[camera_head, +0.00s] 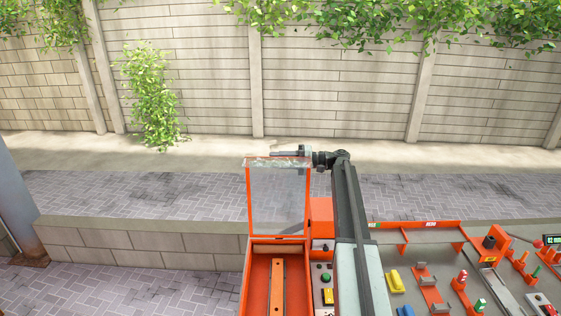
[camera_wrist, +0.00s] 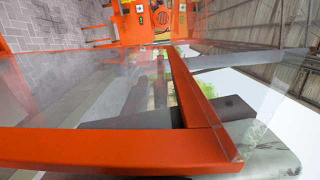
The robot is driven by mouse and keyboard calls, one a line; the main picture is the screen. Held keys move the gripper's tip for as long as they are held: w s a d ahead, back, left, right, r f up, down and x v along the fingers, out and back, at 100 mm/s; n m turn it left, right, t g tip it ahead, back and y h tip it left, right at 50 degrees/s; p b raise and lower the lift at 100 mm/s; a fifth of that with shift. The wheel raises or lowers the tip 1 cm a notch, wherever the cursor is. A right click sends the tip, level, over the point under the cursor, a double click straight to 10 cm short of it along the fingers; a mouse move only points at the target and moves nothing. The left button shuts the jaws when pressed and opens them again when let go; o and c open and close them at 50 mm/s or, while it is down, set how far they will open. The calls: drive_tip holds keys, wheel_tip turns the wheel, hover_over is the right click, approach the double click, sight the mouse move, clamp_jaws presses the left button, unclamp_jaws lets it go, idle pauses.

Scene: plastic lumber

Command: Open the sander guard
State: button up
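The sander guard (camera_head: 277,200) is a clear panel in an orange frame. In the head view it stands raised, about upright, at the far end of the orange sander housing (camera_head: 248,285). In the wrist view the guard's orange frame (camera_wrist: 110,148) is very near and crosses the picture. Dark gripper parts (camera_wrist: 215,110) show by its corner, partly behind the clear panel. The finger gap is not clear.
A control panel with a green button (camera_head: 326,277) sits right of the housing. Further right, a grey bench (camera_head: 415,240) carries several orange fixtures and a yellow part (camera_head: 395,280). A low block ledge (camera_head: 140,240) and a tall wall (camera_head: 190,60) stand behind, with open paving left.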

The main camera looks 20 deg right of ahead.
sight(298, 160)
drive_tip(key=v, duration=0.7)
drive_tip(key=shift+s+d, duration=0.25)
drive_tip(key=shift+d, duration=0.1)
drive_tip(key=v, duration=0.9)
idle(0.6)
